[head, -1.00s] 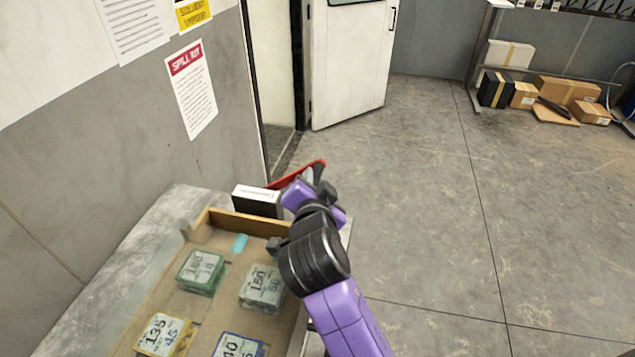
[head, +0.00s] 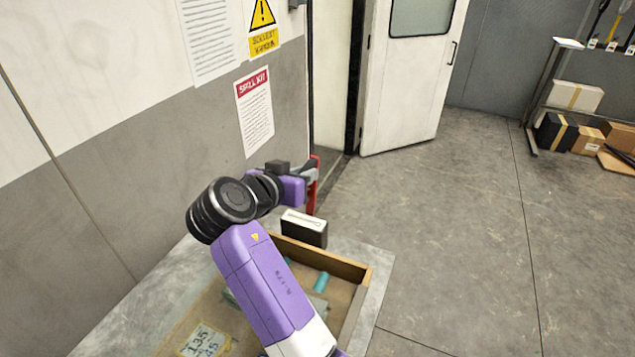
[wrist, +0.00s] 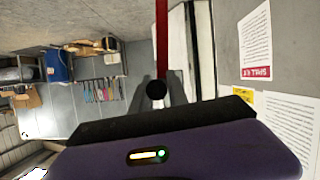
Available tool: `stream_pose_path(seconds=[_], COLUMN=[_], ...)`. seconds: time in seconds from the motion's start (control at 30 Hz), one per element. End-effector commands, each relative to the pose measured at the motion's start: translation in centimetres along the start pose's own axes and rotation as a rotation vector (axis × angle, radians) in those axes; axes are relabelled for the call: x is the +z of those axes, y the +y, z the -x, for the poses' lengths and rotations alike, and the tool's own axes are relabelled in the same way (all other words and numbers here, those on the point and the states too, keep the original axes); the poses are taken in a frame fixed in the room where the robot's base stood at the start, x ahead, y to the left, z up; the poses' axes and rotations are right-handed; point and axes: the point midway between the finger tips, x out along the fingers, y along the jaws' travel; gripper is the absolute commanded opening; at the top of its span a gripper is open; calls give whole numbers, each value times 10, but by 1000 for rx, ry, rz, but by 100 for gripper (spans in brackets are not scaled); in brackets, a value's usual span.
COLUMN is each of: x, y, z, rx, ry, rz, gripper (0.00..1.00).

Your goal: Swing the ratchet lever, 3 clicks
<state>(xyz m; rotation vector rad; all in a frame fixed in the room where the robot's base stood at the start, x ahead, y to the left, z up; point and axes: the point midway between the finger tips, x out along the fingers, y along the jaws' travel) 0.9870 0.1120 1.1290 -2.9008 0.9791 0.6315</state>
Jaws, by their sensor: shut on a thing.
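The ratchet lever, a red bar, shows in the head view (head: 313,185) beyond the far edge of the bench, close to the door frame. In the wrist view the red bar (wrist: 162,40) runs from the top edge down to a dark round end between my fingers. My gripper (head: 308,172) is shut on the lever. It also shows in the wrist view (wrist: 157,92), with a finger on each side of the round end. The lever's pivot and ratchet are hidden or too small to make out.
A black and white box (head: 305,228) stands at the bench's far end. A wooden tray (head: 368,272) with labelled blocks lies on the bench, partly behind my arm. A grey wall with posters (head: 254,112) is close on the left.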

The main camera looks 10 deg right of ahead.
Motion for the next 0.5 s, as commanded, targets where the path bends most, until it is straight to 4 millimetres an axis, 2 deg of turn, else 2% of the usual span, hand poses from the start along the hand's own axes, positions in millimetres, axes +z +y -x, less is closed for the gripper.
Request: stream_pose_path(seconds=[0.2, 0.5], x=[0, 0], y=[-12, -16], z=[2, 2], rx=[24, 34], ry=[0, -1], rz=[69, 96], gripper=[0, 0])
